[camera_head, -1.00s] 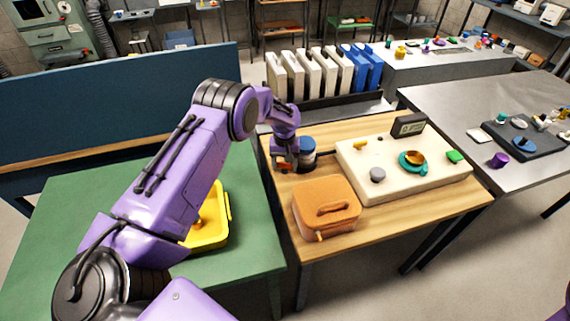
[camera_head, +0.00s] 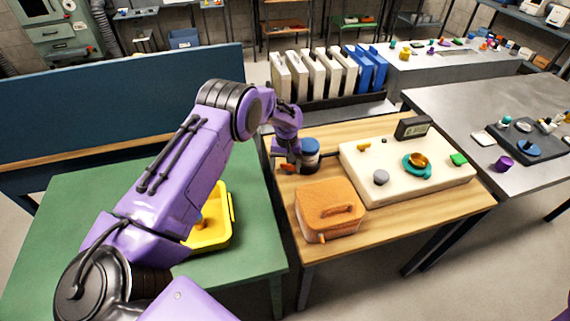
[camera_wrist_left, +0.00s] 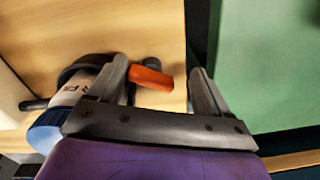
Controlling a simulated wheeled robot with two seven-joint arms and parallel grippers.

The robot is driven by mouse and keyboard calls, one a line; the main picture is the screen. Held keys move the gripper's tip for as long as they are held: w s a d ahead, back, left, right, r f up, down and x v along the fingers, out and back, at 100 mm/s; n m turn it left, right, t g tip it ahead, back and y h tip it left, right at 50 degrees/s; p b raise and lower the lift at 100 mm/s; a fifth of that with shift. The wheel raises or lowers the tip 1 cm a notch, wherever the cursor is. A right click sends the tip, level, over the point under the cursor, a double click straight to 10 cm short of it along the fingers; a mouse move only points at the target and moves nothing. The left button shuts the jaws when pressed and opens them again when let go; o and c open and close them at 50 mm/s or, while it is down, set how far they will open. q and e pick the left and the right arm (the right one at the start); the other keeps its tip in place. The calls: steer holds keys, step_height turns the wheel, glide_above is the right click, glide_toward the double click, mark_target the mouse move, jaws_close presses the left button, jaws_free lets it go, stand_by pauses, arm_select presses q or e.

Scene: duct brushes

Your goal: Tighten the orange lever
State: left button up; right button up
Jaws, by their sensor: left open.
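The orange lever (camera_wrist_left: 151,78) shows in the left wrist view, between the two open fingers of my left gripper (camera_wrist_left: 165,88) and closer to the left finger. It sticks out from a dark clamp or collar around a blue-and-white cylinder (camera_wrist_left: 48,125). In the head view the cylinder (camera_head: 310,150) stands at the left end of the wooden table, and a bit of the orange lever (camera_head: 288,168) shows below my left gripper (camera_head: 291,166). I cannot tell whether a finger touches the lever. My right gripper is not in view.
An orange case (camera_head: 331,209) sits close in front of the cylinder. A cream panel (camera_head: 405,185) with knobs lies to the right. A yellow tray (camera_head: 218,238) is on the green table (camera_head: 120,195). A dark gap separates the tables.

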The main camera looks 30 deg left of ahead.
mark_target(287, 165)
arm_select(q)
steer(key=w+r+p, duration=0.1)
steer(key=r, duration=0.2)
steer(key=shift+w+a+p, duration=0.15)
steer(key=shift+w+p, duration=0.2)
steer(key=shift+p, duration=0.05)
steer(key=r, duration=0.1)
steer(key=r+p, duration=0.1)
steer(key=s+r, duration=0.1)
steer(key=shift+d+p, duration=0.3)
steer(key=shift+d, duration=0.1)
steer(key=shift+s+r, duration=0.1)
steer(key=shift+r, duration=0.15)
steer(key=shift+a+r+p, duration=0.25)
steer(key=shift+r+p, duration=0.1)
steer(key=shift+p, duration=0.45)
steer(key=shift+w+r+p, duration=0.2)
steer(key=shift+r+p, duration=0.05)
steer(key=shift+p, duration=0.05)
step_height(287, 165, up, 4)
steer(key=p, duration=0.2)
steer(key=shift+s+p, duration=0.15)
steer(key=shift+p, duration=0.2)
steer(key=shift+d, duration=0.1)
